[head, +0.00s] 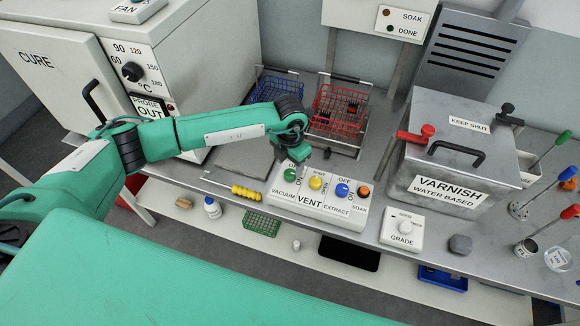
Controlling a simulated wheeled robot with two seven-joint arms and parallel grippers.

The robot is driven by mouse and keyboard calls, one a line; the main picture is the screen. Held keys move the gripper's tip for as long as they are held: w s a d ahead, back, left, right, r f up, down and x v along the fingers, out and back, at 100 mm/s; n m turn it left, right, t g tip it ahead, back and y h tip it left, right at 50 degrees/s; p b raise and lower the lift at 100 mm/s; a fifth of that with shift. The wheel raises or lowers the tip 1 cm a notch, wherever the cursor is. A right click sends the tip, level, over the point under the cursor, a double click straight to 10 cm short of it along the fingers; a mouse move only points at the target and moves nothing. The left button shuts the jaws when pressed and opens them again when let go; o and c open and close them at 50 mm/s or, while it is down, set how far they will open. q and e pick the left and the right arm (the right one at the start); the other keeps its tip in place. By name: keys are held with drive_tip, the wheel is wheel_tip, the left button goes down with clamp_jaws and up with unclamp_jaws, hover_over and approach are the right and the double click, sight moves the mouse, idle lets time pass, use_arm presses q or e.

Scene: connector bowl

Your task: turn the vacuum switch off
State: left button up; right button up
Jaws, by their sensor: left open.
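A white switch box (318,206) stands on the steel bench, labelled VACUUM, VENT, EXTRACT and SOAK. The vacuum switch (290,176) is a green knob at its left end. Its exact setting is too small to read. To its right are a yellow vent knob (316,182), a blue extract knob (342,190) and an orange soak knob (364,191). My left gripper (304,156) is open and empty, just behind and above the left end of the box, near the green knob. It looks apart from the knob, but contact is hard to judge. My right gripper is not in view.
Behind the box stand a red wire basket (338,112) and a blue wire basket (272,86). A yellow-handled tool (246,193) lies to the left. A varnish tank (456,155) and a grade dial (402,231) stand to the right. A white cure oven (70,75) is at left.

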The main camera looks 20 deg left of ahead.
sight(290, 173)
use_arm(q)
wheel_tip(290, 173, down, 4)
drive_tip(key=shift+r+p, duration=0.25)
drive_tip(key=shift+p, duration=0.15)
drive_tip(key=shift+f, duration=0.4)
drive_tip(key=shift+c, duration=0.3)
drive_tip(key=c, duration=0.9)
